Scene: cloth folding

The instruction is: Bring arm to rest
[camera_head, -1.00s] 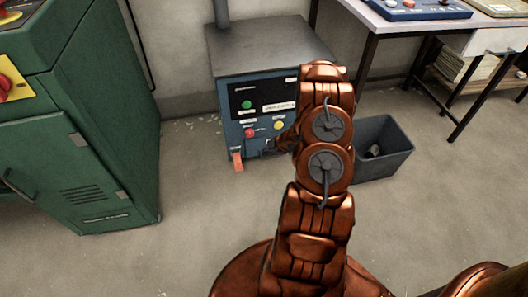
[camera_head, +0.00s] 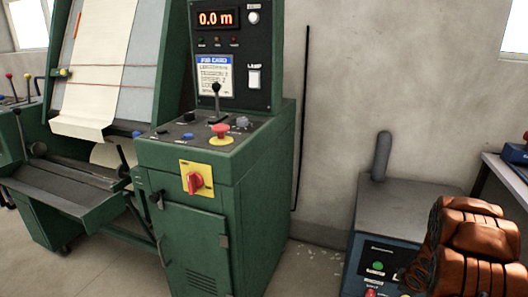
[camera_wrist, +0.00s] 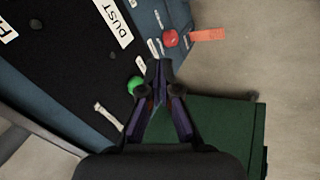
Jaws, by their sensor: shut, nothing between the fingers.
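My copper-coloured arm (camera_head: 470,245) is folded up at the lower right of the head view, in front of the blue cabinet's right side. My gripper (camera_wrist: 157,70) shows in the wrist view with its two dark fingers closed together at the tips and nothing between them. It points toward the dark front panel (camera_wrist: 60,60) of the blue cabinet (camera_head: 352,250), close to a green button (camera_wrist: 135,86) and a red button (camera_wrist: 170,38) in the picture. I cannot tell how far the fingertips are from the panel.
A green machine (camera_head: 195,245) with a red rotary switch (camera_head: 195,181) stands left of the blue cabinet. A cloth roll frame (camera_head: 105,75) is at the far left. A table edge (camera_head: 505,175) shows at the right. Bare floor (camera_wrist: 290,60) lies beside the cabinet.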

